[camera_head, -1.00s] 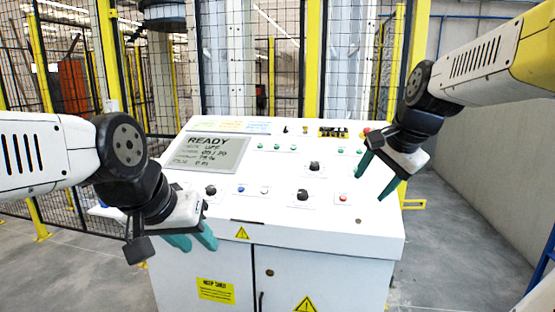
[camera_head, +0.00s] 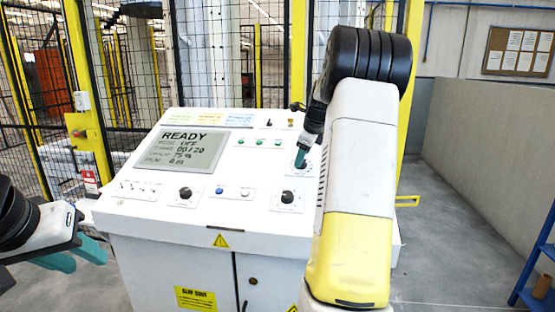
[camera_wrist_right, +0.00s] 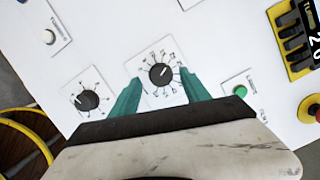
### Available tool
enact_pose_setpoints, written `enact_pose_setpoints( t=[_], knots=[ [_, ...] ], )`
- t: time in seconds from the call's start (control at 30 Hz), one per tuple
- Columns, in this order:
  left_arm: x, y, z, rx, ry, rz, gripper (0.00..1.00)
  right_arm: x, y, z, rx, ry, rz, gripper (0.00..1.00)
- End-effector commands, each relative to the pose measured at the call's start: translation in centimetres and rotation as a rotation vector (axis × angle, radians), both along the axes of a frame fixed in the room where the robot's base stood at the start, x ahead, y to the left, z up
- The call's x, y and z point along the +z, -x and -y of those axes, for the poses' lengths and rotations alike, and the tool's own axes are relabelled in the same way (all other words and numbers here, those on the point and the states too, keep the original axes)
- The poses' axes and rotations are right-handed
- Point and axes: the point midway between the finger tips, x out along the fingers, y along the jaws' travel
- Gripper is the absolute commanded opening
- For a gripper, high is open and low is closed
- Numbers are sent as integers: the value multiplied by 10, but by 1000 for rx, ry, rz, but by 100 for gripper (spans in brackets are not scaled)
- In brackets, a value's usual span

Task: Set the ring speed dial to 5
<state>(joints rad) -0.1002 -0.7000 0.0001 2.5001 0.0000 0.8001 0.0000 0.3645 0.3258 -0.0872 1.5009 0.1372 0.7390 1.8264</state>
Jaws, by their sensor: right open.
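A round black dial (camera_wrist_right: 160,74) with a printed number scale lies between the fingertips of my right gripper (camera_wrist_right: 160,82) in the right wrist view. The fingers are open, one on each side, and I cannot tell whether they touch it. The scale numbers and label are too small to read surely. In the head view the right gripper (camera_head: 301,157) points down at the upper right of the panel, partly covering this dial. Two more black dials, a left one (camera_head: 185,193) and a right one (camera_head: 287,197), sit lower. My left gripper (camera_head: 76,255) is open and empty, left of the console.
The white sloped console (camera_head: 150,222) carries a screen (camera_head: 185,150) reading READY. In the wrist view, a green button (camera_wrist_right: 240,91), a red knob (camera_wrist_right: 308,110) and yellow-black switches (camera_wrist_right: 292,45) lie to the right. Yellow-framed mesh fencing stands behind the console.

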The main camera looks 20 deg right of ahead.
Motion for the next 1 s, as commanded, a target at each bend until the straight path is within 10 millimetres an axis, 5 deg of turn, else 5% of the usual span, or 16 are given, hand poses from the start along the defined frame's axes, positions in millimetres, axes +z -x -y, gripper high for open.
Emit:
enact_pose_setpoints(
  t=[0.2,0.5,0.8,1.0],
  knots=[
    [0,0,0,0,0,0,36,-19,-12,1,1,1,0,55],
    [0,0,0,0,0,0,36,-21,-13,1,1,2,1,55],
    [0,0,0,0,0,0,36,-21,-13,1,1,2,1,0],
    [0,0,0,0,0,0,36,-21,-13,1,10,5,-1,0]
  ],
)
